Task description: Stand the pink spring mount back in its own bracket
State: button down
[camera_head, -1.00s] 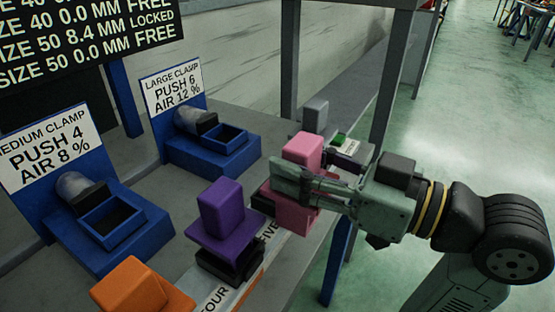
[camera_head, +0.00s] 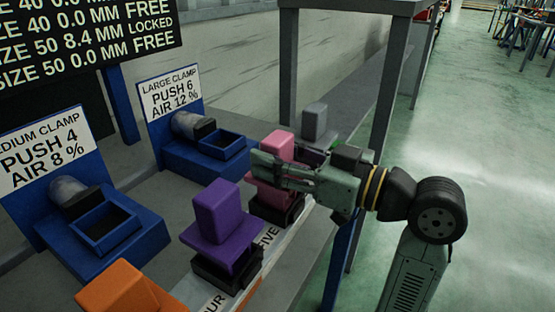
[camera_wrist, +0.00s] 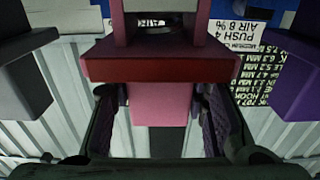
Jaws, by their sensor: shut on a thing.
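The pink spring mount (camera_head: 279,147) is upright between the fingers of my gripper (camera_head: 272,171), which is shut on its upper block. Its lower part shows below the fingers, at the black bracket (camera_head: 278,212) beside the FIVE label. Fingers and arm hide part of this, so I cannot tell how deep the mount sits in the bracket. In the wrist view, the pink block (camera_wrist: 160,105) lies between both fingers, with its wider reddish flange (camera_wrist: 160,64) beyond.
The purple mount (camera_head: 222,217) stands close by in its black bracket (camera_head: 225,272). An orange mount (camera_head: 120,290) is at the front left, and a grey one (camera_head: 314,120) stands behind my gripper. Blue clamp stations (camera_head: 205,150) line the left side.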

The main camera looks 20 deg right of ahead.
jog(key=shift+f, duration=0.1)
jog(key=c, duration=0.9)
grip_release()
jog(key=shift+c, duration=0.2)
